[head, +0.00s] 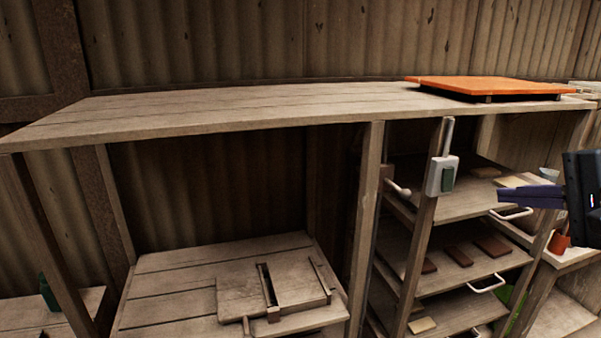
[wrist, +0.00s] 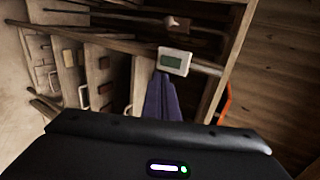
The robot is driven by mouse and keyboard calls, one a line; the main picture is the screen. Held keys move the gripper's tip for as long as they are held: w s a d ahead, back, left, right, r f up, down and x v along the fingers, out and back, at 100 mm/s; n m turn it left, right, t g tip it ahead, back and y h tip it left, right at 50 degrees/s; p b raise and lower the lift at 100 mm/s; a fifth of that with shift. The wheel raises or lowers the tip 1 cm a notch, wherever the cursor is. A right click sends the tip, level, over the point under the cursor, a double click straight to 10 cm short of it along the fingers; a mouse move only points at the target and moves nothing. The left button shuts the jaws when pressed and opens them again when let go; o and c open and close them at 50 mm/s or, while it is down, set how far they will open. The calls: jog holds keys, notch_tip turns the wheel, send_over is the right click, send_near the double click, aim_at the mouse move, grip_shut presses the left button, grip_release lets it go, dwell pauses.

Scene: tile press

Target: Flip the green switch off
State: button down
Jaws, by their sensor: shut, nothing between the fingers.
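The green switch (head: 448,179) is a green rocker in a pale box (head: 433,177) fixed to a wooden post below the tabletop, right of centre in the head view. It also shows in the wrist view (wrist: 173,63), just beyond the fingertips. My gripper (head: 490,195) comes in from the right edge with its dark blue fingers shut and empty, pointing left toward the switch. In the wrist view the fingers (wrist: 160,80) end just below the box. A gap shows between fingertips and switch in the head view. I cannot tell which way the rocker is tilted.
An orange panel (head: 490,86) lies on the tabletop (head: 250,109) above. Shelves with pull handles and several small tiles (head: 491,245) stand behind the post. A lever with a pale knob (head: 402,190) sits left of the switch. A board with a wooden frame (head: 245,298) lies lower left.

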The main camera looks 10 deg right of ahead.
aim_at(448, 183)
jog(key=x, duration=0.8)
jog(key=r+x, duration=0.1)
jog(key=x, duration=0.3)
jog(key=shift+w+f, duration=0.2)
jog(key=shift+w, duration=0.3)
jog(key=shift+w+f, duration=0.15)
jog(key=shift+w, duration=0.05)
jog(key=shift+r, duration=0.95)
jog(key=shift+s, duration=0.6)
jog(key=v, duration=1.2)
jog(key=shift+s+f, duration=0.2)
jog(key=shift+s, duration=0.25)
